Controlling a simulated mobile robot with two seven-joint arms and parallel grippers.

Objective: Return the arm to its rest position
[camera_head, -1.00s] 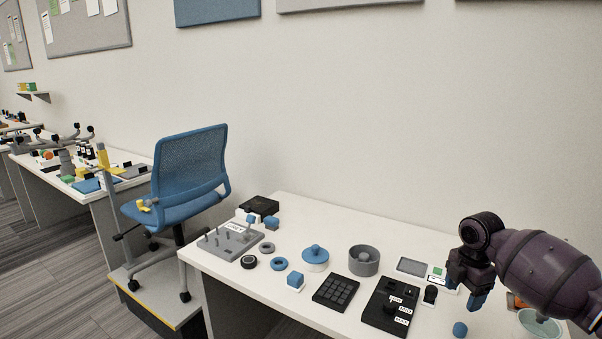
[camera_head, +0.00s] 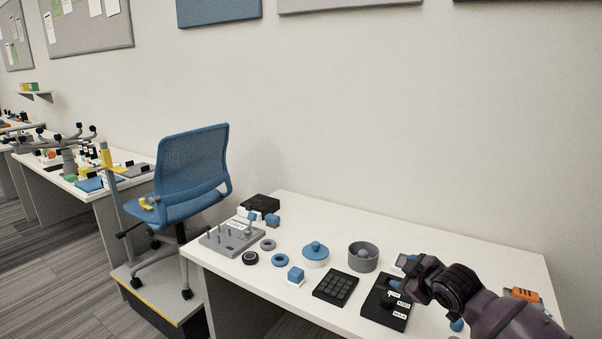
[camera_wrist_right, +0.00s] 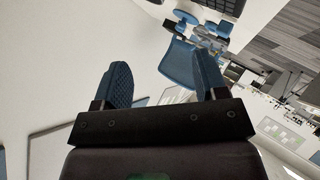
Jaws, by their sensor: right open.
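My right arm comes in from the lower right in the head view. My right gripper (camera_head: 396,275) is above the right part of the white table (camera_head: 335,224), over the black switch panel (camera_head: 376,312). In the right wrist view the gripper (camera_wrist_right: 165,85) shows two blue ridged fingertips spread apart with nothing between them. It is open and empty. My left gripper is not in view.
The table holds a grey peg board (camera_head: 222,240), blue ring (camera_head: 279,260), blue-lidded round box (camera_head: 316,254), grey bowl (camera_head: 363,257), black keypad (camera_head: 335,288) and an orange item (camera_head: 524,295). A blue chair (camera_head: 190,170) stands left.

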